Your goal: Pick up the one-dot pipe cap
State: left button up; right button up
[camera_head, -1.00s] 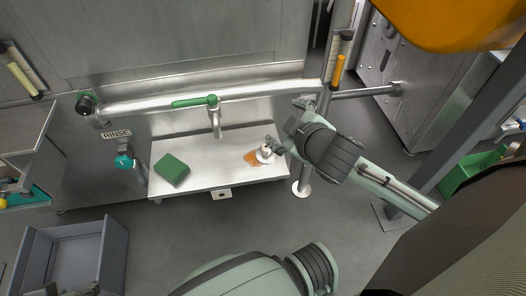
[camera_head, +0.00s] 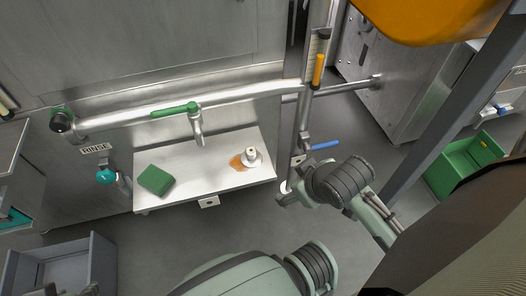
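A small white flanged piece (camera_head: 252,158), which looks like the pipe cap, sits on the right part of the white shelf (camera_head: 215,175). A dark spot shows on its top; the dot count is too small to read surely. An orange-brown stain lies beside and under it. My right gripper (camera_head: 289,194) is just off the shelf's right edge, to the right of and below the cap, apart from it. Its fingers are small and partly hidden, so its opening is unclear. My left gripper (camera_head: 70,289) shows only its fingertips at the bottom left edge, spread apart.
A green block (camera_head: 156,180) lies on the shelf's left. A tap with a green handle (camera_head: 173,110) stands over the shelf. A grey bin (camera_head: 102,262) is at lower left.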

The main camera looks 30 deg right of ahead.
aim_at(251, 159)
jog(key=i+z, duration=0.15)
jog(key=z, duration=0.3)
jog(key=i+j+z, duration=0.1)
jog(key=z, duration=0.4)
